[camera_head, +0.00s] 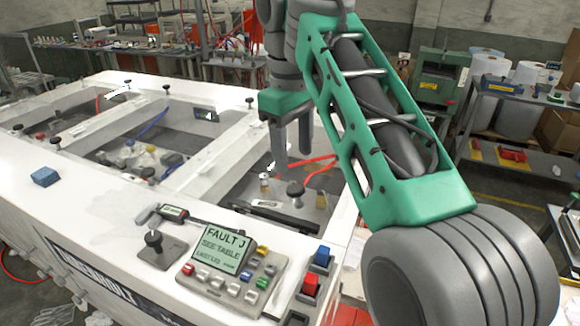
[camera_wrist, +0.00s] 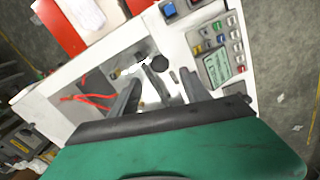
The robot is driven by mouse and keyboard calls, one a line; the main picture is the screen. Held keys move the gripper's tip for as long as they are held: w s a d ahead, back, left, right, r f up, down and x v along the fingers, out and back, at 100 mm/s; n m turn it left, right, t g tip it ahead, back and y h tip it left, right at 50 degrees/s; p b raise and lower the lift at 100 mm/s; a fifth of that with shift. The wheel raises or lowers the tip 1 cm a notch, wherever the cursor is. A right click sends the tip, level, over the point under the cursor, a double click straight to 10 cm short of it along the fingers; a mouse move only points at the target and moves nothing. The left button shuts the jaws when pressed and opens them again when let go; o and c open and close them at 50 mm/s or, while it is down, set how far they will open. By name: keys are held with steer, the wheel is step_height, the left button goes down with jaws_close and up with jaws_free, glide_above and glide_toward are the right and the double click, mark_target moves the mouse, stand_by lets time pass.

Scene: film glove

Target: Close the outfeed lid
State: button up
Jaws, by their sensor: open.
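The long white machine (camera_head: 150,215) has several framed openings in its top. The right-hand opening, nearest the control panel, shows a dark inside with red hoses (camera_head: 318,163), a black-knobbed post (camera_head: 295,190) and a dark bar (camera_head: 262,214) along its near edge. I cannot tell for sure which part is the outfeed lid or how far it stands open. My gripper (camera_head: 291,158) points down over this opening, fingers apart, with nothing seen held. In the wrist view the fingers (camera_wrist: 162,80) straddle a grey bar; contact is unclear. The red hoses (camera_wrist: 88,99) lie to their left.
A control panel (camera_head: 222,262) with a fault display sits on the machine's near edge, beside a joystick (camera_head: 153,245). Red (camera_head: 310,285) and blue (camera_head: 322,258) buttons stand to its right. A blue block (camera_head: 45,177) lies at left. Shelves (camera_head: 510,120) stand at right.

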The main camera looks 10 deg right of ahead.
mark_target(296, 187)
steer(key=f, duration=0.2)
steer(key=f+b, duration=0.1)
steer(key=f, duration=0.2)
steer(key=f+b, duration=0.1)
steer(key=f, duration=0.1)
steer(key=shift+d+f, duration=0.3)
steer(key=shift+f, duration=0.05)
jaws_close()
stand_by(1.0)
